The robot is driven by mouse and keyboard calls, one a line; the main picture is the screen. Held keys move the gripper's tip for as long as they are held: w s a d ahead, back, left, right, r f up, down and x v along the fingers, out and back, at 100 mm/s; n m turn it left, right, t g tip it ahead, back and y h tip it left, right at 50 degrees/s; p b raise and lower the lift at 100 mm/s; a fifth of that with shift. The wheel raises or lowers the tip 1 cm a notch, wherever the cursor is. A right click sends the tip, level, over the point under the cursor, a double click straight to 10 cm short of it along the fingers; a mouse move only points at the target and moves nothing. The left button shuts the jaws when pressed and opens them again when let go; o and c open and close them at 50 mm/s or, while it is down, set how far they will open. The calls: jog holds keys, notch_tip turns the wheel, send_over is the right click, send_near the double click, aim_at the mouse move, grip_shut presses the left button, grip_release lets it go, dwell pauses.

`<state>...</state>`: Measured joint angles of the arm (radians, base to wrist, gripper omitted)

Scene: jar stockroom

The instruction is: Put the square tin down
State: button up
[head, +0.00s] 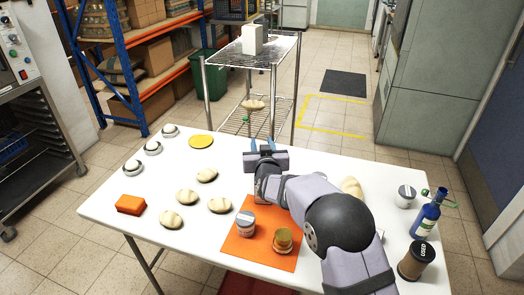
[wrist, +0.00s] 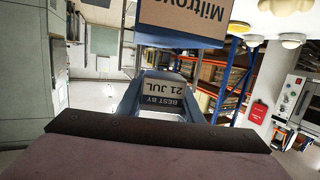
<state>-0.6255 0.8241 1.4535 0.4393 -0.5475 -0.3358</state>
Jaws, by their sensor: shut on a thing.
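My gripper (head: 262,146) is over or just beyond the far edge of the white table (head: 330,168), pointing away; its height is unclear. In the wrist view its blue-grey fingers (wrist: 160,100) are closed around a dark thing with a pale label reading "BEST BY 21 JUL", which I take as the square tin (wrist: 160,86). A large blue-edged face with a brown "Mitrovo" label (wrist: 183,14) is cut off at the top there; I cannot tell if it belongs to the same tin.
An orange mat (head: 240,214) holds two jars. Several pale rounds, an orange block (head: 131,204) and a yellow disc (head: 201,141) lie to the left. A blue bottle (head: 427,215) and jars stand right. A wire rack (head: 250,58) with a white box stands beyond the table.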

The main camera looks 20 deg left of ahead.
jog(key=shift+f, duration=1.35)
jog(key=shift+f, duration=0.15)
jog(key=o, duration=1)
jog(key=shift+o, duration=0.2)
jog(key=shift+r, duration=0.2)
jog(key=b+v, duration=0.1)
jog(key=v, duration=1.1)
jog(key=shift+d, duration=0.1)
